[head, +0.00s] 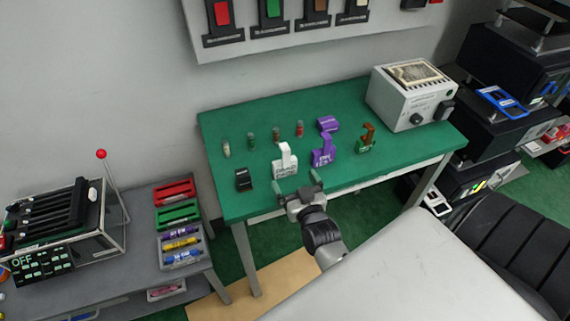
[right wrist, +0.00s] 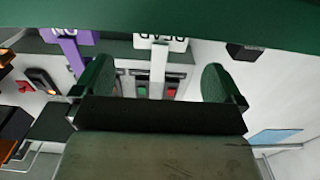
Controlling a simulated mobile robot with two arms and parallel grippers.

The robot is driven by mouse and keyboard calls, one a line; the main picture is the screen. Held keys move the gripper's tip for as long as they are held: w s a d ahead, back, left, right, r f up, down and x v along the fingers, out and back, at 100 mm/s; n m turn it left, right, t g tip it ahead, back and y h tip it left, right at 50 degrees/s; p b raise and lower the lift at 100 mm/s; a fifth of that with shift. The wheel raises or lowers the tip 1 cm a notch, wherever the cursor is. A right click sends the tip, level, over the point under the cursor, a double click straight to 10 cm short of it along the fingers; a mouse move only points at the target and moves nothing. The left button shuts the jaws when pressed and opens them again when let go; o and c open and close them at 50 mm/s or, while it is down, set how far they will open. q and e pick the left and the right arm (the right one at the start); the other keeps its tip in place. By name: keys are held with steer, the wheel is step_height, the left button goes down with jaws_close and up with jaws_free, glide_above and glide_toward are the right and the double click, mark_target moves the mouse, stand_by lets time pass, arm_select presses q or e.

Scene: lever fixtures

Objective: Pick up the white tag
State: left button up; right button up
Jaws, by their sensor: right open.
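The white tag (head: 286,163) stands near the front edge of the green table, with a wide lettered base and a narrower upper part. It also shows in the right wrist view (right wrist: 160,44), upside down, beyond the gap between my fingers. My right gripper (head: 299,189) is open and empty at the table's front edge, just in front of the tag and apart from it. Its two green-grey fingers spread left and right in the right wrist view (right wrist: 158,80). My left gripper is not in view.
A purple tag (head: 323,155) stands close to the right of the white one, and a brown-and-green tag (head: 366,140) farther right. A black block (head: 243,179) lies to the left. Several small vials stand behind. A grey box device (head: 391,99) fills the table's right end.

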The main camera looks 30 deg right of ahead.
mark_target(287, 166)
steer(key=shift+x, duration=1.15)
steer(key=shift+w+d+r+p, duration=0.1)
steer(key=shift+w+p, duration=0.3)
steer(key=shift+w, duration=0.25)
steer(key=p+x, duration=0.1)
steer(key=x, duration=0.2)
steer(key=shift+w, duration=0.2)
steer(key=shift+w+d, duration=0.15)
steer(key=shift+w, duration=0.25)
steer(key=shift+s, duration=0.1)
steer(key=shift+c, duration=1.1)
steer(key=c, duration=0.7)
